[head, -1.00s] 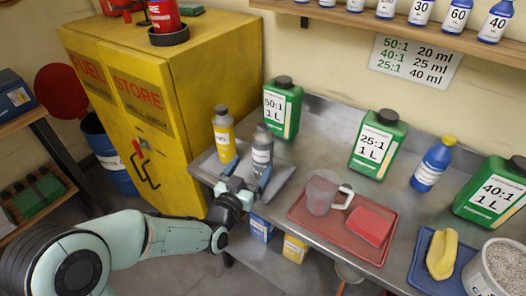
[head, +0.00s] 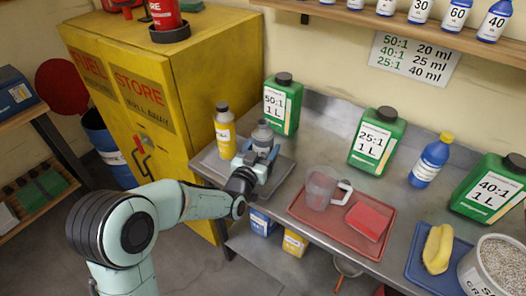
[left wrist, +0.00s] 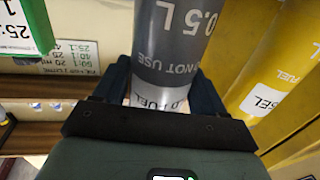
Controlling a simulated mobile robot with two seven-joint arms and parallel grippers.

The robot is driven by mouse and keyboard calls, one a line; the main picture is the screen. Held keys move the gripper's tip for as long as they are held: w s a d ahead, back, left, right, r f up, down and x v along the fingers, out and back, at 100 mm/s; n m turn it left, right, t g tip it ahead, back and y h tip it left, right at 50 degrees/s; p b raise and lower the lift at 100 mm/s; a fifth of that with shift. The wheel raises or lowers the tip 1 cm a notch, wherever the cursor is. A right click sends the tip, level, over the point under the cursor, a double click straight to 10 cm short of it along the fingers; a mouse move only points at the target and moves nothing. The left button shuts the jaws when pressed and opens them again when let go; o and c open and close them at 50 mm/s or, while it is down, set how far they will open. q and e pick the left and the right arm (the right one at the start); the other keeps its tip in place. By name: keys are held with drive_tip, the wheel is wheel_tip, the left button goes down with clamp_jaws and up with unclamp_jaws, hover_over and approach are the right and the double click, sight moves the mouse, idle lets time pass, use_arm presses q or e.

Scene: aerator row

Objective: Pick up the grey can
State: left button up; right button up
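The grey can (head: 262,138) is upright at the grey tray on the left end of the bench, just right of a yellow can (head: 224,132). My left gripper (head: 259,155) is around its lower part. In the left wrist view the grey can (left wrist: 172,50) runs between the two fingers of my left gripper (left wrist: 160,92), which lie against both its sides. The can's lower end is hidden by the gripper, so I cannot tell whether it touches the tray (head: 283,172). My right gripper is not in view.
The yellow cabinet (head: 190,90) stands to the left. Behind the grey can is a green 50:1 bottle (head: 283,105). A red tray (head: 335,228) with a clear jug (head: 320,188) and a red block (head: 369,221) lies to the right.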

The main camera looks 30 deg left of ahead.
use_arm(q)
drive_tip(key=c, duration=0.6)
drive_tip(key=shift+r, duration=0.25)
